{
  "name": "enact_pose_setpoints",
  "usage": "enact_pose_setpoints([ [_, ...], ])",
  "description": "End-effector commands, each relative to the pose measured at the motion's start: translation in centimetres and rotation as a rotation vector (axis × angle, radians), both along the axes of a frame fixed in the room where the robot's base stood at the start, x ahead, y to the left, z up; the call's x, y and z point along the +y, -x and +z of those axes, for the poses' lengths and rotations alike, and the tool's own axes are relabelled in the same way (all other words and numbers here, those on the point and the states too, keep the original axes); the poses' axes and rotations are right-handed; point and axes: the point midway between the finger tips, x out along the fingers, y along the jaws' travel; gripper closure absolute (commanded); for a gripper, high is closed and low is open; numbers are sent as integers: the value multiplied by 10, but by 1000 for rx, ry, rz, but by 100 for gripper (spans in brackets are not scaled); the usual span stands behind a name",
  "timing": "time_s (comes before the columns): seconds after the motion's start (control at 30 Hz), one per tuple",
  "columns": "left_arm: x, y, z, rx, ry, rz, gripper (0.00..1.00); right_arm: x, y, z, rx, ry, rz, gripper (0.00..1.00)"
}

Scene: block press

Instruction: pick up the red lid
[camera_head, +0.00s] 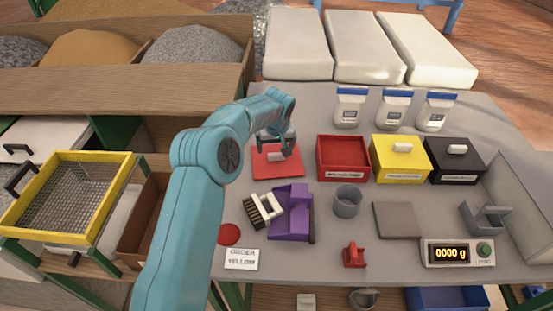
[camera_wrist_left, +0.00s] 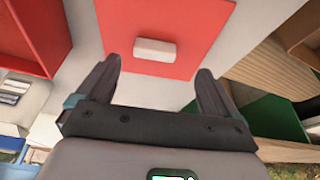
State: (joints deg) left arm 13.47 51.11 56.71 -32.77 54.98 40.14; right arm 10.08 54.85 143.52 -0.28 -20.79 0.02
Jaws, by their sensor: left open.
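The red lid (camera_head: 279,168) lies flat on the grey table, left of the open red box (camera_head: 343,158). It has a small white handle (camera_head: 284,150) in its middle. In the left wrist view the red lid (camera_wrist_left: 172,55) and its handle (camera_wrist_left: 156,49) are in front of the fingers. My left gripper (camera_head: 276,147) is over the lid in the head view, its fingers apart. In the left wrist view my left gripper (camera_wrist_left: 155,80) is open and empty, with the handle beyond the gap between its fingertips. My right gripper is not in view.
Yellow (camera_head: 400,159) and black (camera_head: 455,160) lidded boxes stand right of the red box. A purple block (camera_head: 290,215), a brush (camera_head: 263,211) and a grey cup (camera_head: 347,201) stand nearer. A scale (camera_head: 457,253) is at front right.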

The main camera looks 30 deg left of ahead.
Motion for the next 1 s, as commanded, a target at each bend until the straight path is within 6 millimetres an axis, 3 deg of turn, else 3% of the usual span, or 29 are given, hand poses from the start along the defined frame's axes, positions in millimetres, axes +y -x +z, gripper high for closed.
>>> enact_pose_setpoints([
  [0.3,6,-16,-42,2,1,-1,6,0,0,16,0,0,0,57],
  [0.6,7,-18,-50,0,0,-1,6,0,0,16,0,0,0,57],
  [0.67,7,-18,-50,0,0,-1,23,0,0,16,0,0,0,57],
  [0.8,7,-18,-49,0,0,-1,68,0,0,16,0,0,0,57],
  [1.0,7,-18,-49,-1,0,-1,70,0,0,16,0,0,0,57],
])
